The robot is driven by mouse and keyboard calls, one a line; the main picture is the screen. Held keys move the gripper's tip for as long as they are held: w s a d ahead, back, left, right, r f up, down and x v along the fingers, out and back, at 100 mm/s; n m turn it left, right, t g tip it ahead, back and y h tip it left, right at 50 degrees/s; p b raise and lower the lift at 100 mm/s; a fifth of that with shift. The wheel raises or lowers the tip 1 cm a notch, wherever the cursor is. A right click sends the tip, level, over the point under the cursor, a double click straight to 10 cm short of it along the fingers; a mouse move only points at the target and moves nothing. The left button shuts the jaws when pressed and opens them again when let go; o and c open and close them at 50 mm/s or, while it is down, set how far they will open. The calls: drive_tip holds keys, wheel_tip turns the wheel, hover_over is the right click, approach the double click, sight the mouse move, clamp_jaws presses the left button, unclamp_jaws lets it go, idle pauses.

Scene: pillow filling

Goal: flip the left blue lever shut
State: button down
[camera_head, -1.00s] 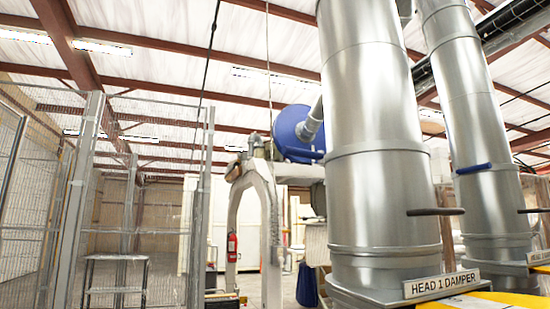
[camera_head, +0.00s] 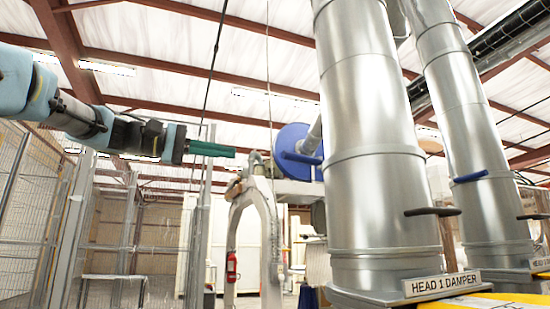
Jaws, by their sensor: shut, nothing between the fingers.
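The left blue lever (camera_head: 300,158) sticks out from the left side of the near silver duct (camera_head: 375,150), roughly level with a slight tilt. It overlaps a blue drum behind it, so its outline is hard to separate. Another blue lever (camera_head: 471,176) sticks out from the left side of the right duct (camera_head: 478,130). My gripper (camera_head: 234,152) has green fingers and reaches in from the left, pointing right. It is shut and empty. In the picture its tips are left of the left blue lever, at about its height, with a gap between; the depth is unclear.
The blue drum (camera_head: 290,137) is behind the near duct. Dark handles (camera_head: 433,211) stick out lower on the ducts, above a "HEAD 1 DAMPER" sign (camera_head: 441,284). A pale arched frame (camera_head: 236,205) and mesh fencing (camera_head: 25,200) stand at the left.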

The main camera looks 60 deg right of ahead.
sight(302, 159)
drive_tip(key=s+d+f+p, duration=0.1)
drive_tip(key=s+d+p, duration=0.3)
drive_tip(key=s, duration=0.5)
drive_tip(key=shift+s+d, duration=0.25)
drive_tip(key=shift+d, duration=1)
drive_tip(key=shift+f, duration=0.1)
